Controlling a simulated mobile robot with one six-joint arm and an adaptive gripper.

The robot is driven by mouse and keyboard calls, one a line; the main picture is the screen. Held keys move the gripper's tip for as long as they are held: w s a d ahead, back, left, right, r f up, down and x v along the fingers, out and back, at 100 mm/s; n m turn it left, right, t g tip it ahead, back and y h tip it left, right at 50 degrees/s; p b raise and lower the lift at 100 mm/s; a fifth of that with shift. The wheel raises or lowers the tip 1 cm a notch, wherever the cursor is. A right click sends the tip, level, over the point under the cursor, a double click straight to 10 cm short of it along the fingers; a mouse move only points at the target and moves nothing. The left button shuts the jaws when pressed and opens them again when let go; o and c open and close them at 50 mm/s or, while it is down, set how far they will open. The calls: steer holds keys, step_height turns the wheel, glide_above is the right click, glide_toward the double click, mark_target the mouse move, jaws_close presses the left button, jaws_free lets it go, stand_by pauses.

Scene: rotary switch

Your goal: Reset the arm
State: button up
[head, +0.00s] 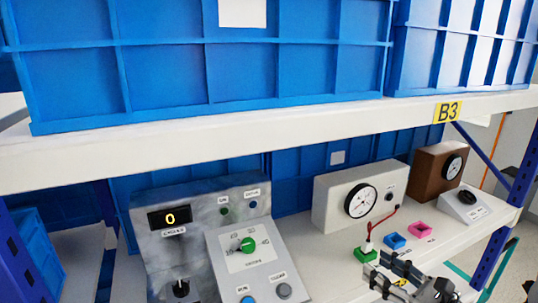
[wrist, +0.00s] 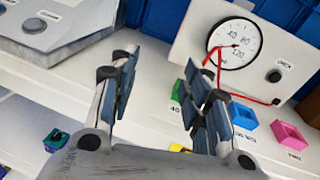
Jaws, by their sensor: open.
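My gripper (head: 386,268) is at the bottom right of the head view, in front of the shelf's coloured sockets. In the wrist view my gripper (wrist: 165,88) has its two fingers spread apart with nothing between them. The rotary switch is a green knob (head: 248,245) on a white dial plate on the grey sloped control box (head: 225,262). It stands well to the left of my gripper, apart from it. The display (head: 170,217) reads 0.
A white gauge box (head: 335,203) stands behind my gripper. A white upper shelf beam (head: 230,140) crosses above, carrying blue crates (head: 160,75).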

steer(key=s+a+r+n+g+y, duration=0.1)
steer(key=a+n+g, duration=0.1)
steer(key=a, duration=0.2)
steer(key=s+a+n+g+y, duration=0.1)
steer(key=a+n+g, duration=0.1)
steer(key=a+n, duration=0.1)
steer(key=s+a+r+n+g+y, duration=0.1)
steer(key=s+a+n, duration=0.1)
steer(key=a, duration=0.3)
steer(key=shift+a+r+g, duration=0.35)
steer(key=shift+a+g, duration=0.05)
steer(key=s+a+n+g+h, duration=0.1)
steer(key=s+a+n+g, duration=0.4)
steer(key=s+a+n, duration=0.25)
steer(key=s+a+f+n+g+h, duration=0.1)
steer(key=s+n+g+h, duration=0.1)
steer(key=s+n+h, duration=0.5)
steer(key=s+d+r+n+t+h, duration=0.2)
steer(key=s+d+n+h, duration=0.1)
steer(key=d+n, duration=0.3)
steer(key=shift+s+d+n+t+h, duration=0.15)
steer(key=shift+s+n+t+h, duration=0.15)
steer(key=shift+s+n, duration=0.25)
steer(key=shift+w, duration=0.1)
steer(key=shift+c, duration=0.3)
